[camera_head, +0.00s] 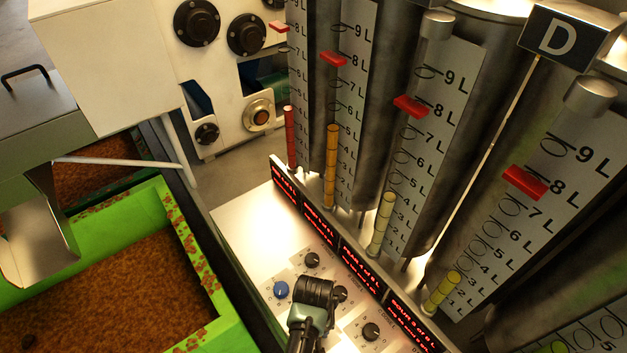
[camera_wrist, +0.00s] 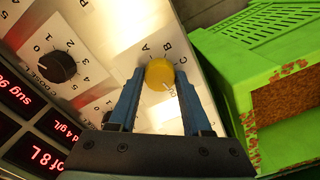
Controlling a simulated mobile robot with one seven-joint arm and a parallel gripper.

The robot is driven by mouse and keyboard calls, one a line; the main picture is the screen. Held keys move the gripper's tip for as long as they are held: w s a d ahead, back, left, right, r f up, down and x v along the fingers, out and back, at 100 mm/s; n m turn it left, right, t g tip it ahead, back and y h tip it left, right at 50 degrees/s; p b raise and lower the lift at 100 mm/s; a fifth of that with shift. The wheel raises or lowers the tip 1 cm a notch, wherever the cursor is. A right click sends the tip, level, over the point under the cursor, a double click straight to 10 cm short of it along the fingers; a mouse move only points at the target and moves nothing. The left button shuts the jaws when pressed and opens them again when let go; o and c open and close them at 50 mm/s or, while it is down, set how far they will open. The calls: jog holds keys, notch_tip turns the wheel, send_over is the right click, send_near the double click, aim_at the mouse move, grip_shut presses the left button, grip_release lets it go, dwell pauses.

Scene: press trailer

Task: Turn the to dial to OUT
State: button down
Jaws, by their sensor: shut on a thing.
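In the wrist view a round yellow dial (camera_wrist: 160,73) sits on the pale control panel, with small letters such as A, B and C around it. A small marking by its lower right edge is too blurred to read for certain. My gripper (camera_wrist: 161,82) has its two blue fingers on either side of this dial, closed on it. In the head view my gripper (camera_head: 316,292) is over the panel and hides the yellow dial. I cannot tell from these frames where the dial's pointer stands.
A blue dial (camera_head: 281,291) and black dials (camera_head: 371,331) sit close by on the panel. Red-lit displays (camera_head: 362,266) and upright gauges (camera_head: 440,110) line its right side. A green bin (camera_head: 205,290) of brown material stands left. A black dial (camera_wrist: 55,67) is left in the wrist view.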

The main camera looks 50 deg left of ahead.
jog(key=shift+m, duration=1)
jog(key=shift+c, duration=1.7)
grip_release()
notch_tip(320, 180, up, 13)
jog(key=shift+b, duration=0.35)
